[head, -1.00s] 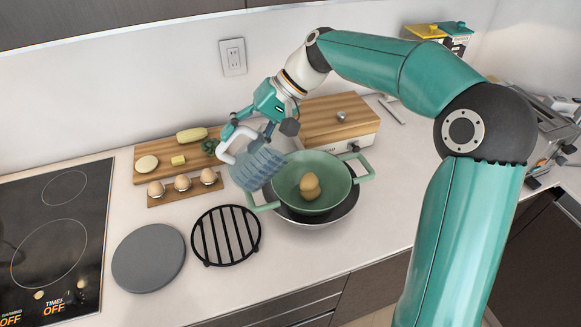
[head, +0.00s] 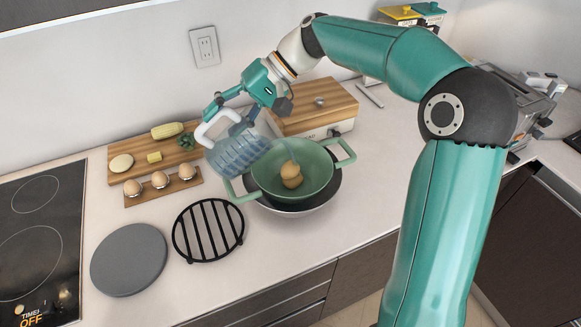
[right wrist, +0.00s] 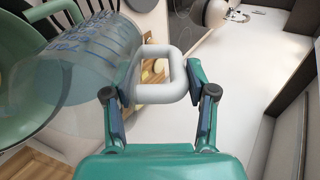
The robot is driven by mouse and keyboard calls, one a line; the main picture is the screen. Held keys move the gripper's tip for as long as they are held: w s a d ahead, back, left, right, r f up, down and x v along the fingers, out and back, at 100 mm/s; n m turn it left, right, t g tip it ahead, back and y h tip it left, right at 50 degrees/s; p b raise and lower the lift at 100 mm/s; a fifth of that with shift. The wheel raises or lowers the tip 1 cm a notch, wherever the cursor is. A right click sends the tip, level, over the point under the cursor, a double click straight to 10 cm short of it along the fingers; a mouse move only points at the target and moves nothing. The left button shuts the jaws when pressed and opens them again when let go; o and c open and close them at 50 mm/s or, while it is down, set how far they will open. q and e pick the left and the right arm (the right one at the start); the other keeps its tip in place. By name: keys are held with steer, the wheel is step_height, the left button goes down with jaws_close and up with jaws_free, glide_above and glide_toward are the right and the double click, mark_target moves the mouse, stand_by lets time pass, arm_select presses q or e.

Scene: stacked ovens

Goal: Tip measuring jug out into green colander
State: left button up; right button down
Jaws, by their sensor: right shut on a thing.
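My right gripper (head: 230,108) is shut on the white handle (right wrist: 158,78) of the measuring jug. The clear measuring jug (head: 238,152) has blue markings and is tilted, held at the left rim of the green colander. It also shows in the right wrist view (right wrist: 95,50), beside the colander (right wrist: 20,40). The green colander (head: 262,180) has two side handles and sits in a dark pan (head: 300,208). Tan rounded food (head: 291,175) lies in the colander. I cannot make out anything inside the jug. My left gripper is not in view.
A wooden board (head: 120,178) with corn and cut food lies behind an egg holder (head: 165,190) with three eggs. A black trivet (head: 208,230) and a grey round mat (head: 130,258) lie in front. A wood-topped bread box (head: 315,108) stands behind the colander.

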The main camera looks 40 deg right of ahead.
stand_by(0.6)
steer(key=shift+d+f+b, duration=0.15)
steer(key=shift+f+b, duration=0.05)
steer(key=shift+b, duration=0.25)
steer(key=shift+s+d+f+y+b, duration=0.25)
steer(key=shift+d+f+y+b, duration=0.3)
steer(key=shift+b, duration=0.85)
steer(key=shift+r+t+y, duration=0.1)
steer(key=shift+t+y, duration=0.15)
steer(key=shift+t, duration=0.05)
steer(key=shift+s+d+f+t+y+b, duration=0.35)
steer(key=shift+d+y+b, duration=0.35)
steer(key=shift+b, duration=1.05)
steer(key=shift+d, duration=0.1)
